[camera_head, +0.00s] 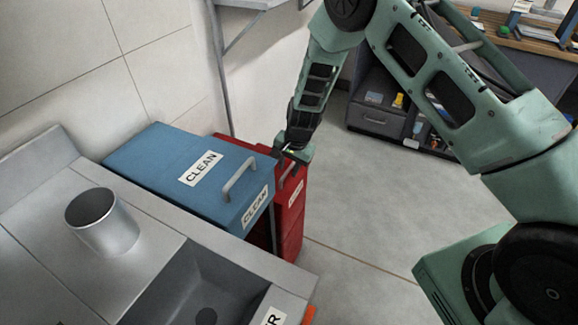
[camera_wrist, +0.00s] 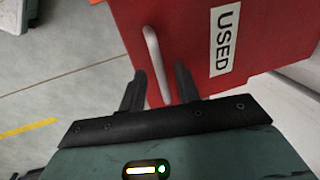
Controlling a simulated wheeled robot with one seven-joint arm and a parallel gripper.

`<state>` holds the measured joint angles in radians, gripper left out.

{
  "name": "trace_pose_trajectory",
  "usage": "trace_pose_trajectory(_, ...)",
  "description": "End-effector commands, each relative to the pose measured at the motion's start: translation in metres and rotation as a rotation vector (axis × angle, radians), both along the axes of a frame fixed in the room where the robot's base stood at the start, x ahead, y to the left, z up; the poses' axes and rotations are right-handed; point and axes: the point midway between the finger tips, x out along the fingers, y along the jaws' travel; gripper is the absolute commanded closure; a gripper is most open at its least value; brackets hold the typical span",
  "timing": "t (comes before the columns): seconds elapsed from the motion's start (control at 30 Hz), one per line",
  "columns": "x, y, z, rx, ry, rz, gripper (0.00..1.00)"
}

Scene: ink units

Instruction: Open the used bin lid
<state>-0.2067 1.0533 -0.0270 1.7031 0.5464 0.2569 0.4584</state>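The red used bin (camera_head: 291,222) stands behind and right of the blue bin, which hides part of it. Its red lid (camera_wrist: 190,30) with a "USED" label (camera_wrist: 224,40) fills the upper wrist view. The lid looks down, though much of it is hidden in the head view. A pale bar handle (camera_wrist: 154,58) sits on the lid. My gripper (camera_wrist: 159,84) is open, with one finger on each side of the handle's near end. I cannot tell whether either finger touches it. In the head view my gripper (camera_head: 293,155) is at the red bin's top.
A blue bin (camera_head: 150,160) labelled "CLEAN", with its own handle (camera_head: 238,178), stands close beside the red bin. A grey counter with a sink (camera_head: 195,285) and metal cup (camera_head: 100,222) is in front. Open floor (camera_head: 385,205) lies to the right.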

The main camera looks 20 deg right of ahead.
Motion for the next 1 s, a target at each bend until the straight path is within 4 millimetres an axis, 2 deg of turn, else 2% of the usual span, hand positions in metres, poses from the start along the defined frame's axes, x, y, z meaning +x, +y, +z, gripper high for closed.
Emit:
trace_pose_trajectory(0.23,0.0,0.0,-0.001,0.0,0.0,0.0,0.67)
trace_pose_trajectory(0.33,0.0,0.0,-0.001,0.0,0.0,0.0,0.95)
trace_pose_trajectory(0.37,0.0,0.0,-0.001,0.0,0.0,0.0,1.0)
trace_pose_trajectory(0.67,0.004,0.005,-0.001,0.0,0.0,0.002,1.0)
trace_pose_trajectory(0.77,0.013,0.015,-0.001,-0.001,-0.001,0.005,1.0)
trace_pose_trajectory(1.0,0.052,0.055,-0.003,0.0,-0.003,0.007,1.0)
